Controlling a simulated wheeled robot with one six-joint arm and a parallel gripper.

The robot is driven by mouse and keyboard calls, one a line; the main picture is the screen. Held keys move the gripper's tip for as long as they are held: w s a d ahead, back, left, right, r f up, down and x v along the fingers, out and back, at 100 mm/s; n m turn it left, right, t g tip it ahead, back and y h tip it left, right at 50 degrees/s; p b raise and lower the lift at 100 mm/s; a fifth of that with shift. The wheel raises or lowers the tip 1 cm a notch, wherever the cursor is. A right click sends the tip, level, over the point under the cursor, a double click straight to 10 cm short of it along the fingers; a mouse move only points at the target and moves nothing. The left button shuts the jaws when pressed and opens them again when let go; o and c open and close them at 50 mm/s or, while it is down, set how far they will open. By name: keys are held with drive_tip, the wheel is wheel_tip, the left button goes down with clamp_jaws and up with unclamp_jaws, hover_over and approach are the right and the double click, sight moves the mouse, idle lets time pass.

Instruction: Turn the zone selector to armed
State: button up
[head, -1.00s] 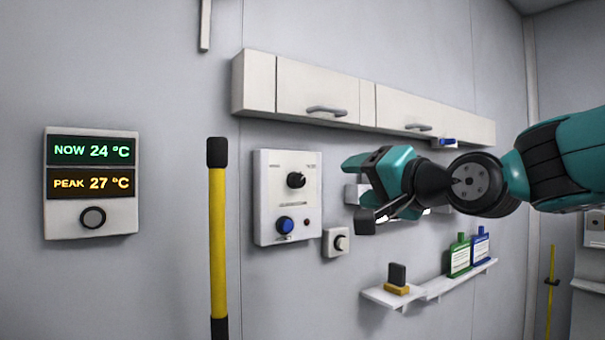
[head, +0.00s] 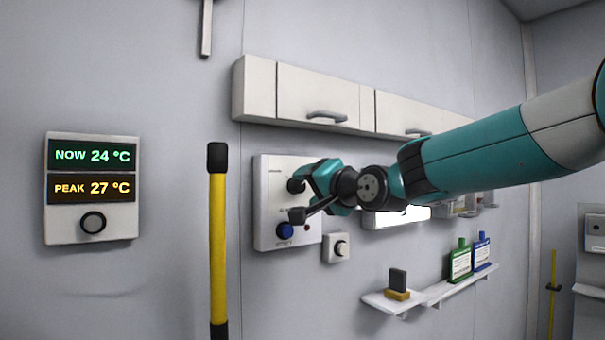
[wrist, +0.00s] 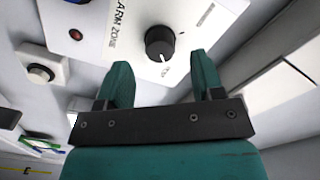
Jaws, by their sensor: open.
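The zone selector is a black round knob (wrist: 160,43) on a white wall panel (head: 266,205). In the wrist view it sits just beyond and between my fingertips, with a pale pointer mark at its lower edge and "ZONE" lettering to its left. In the head view the knob (head: 295,186) is partly hidden by my gripper (head: 303,198). My gripper is open and empty, its two teal fingers (wrist: 163,80) spread apart in front of the panel. I cannot tell from these views whether a finger touches the knob. The label words by the pointer are not readable.
A small white box with a round knob (head: 341,249) is just below right. A yellow post (head: 217,250) stands left of the panel. Cabinets (head: 318,97) hang above, and a shelf (head: 436,289) with bottles is lower right.

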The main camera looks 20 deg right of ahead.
sight(300, 187)
drive_tip(key=shift+p+x, duration=0.55)
drive_tip(key=shift+x, duration=1.1)
drive_tip(key=shift+c, duration=0.2)
drive_tip(key=c, duration=0.9)
drive_tip(key=shift+f, duration=0.1)
